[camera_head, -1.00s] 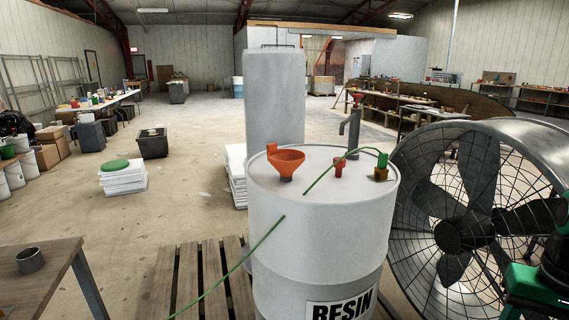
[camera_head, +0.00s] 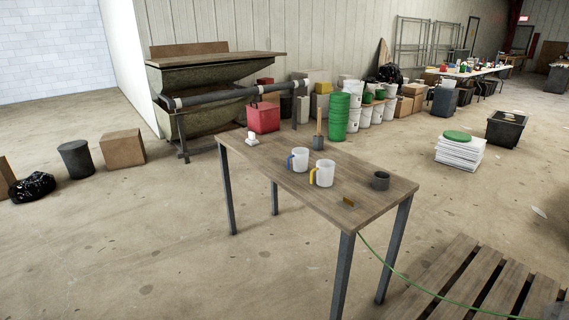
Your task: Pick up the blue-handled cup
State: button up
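The blue-handled cup (camera_head: 301,159) is a white cup standing upright on the wooden table (camera_head: 347,175), its blue handle on its left side. A similar white cup with a yellow handle (camera_head: 324,173) stands close by, to the right and nearer to me. My gripper is not in view, so I cannot see whether it is open or shut.
The table also holds a grey cup (camera_head: 380,180), a dark pot with a wooden stick (camera_head: 318,142), a small brown block (camera_head: 348,201) and a white item (camera_head: 252,138). A green hose runs to a pallet (camera_head: 470,279) at right. Floor before the table is clear.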

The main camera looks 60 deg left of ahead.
aim_at(300, 155)
jog(key=u, duration=2.05)
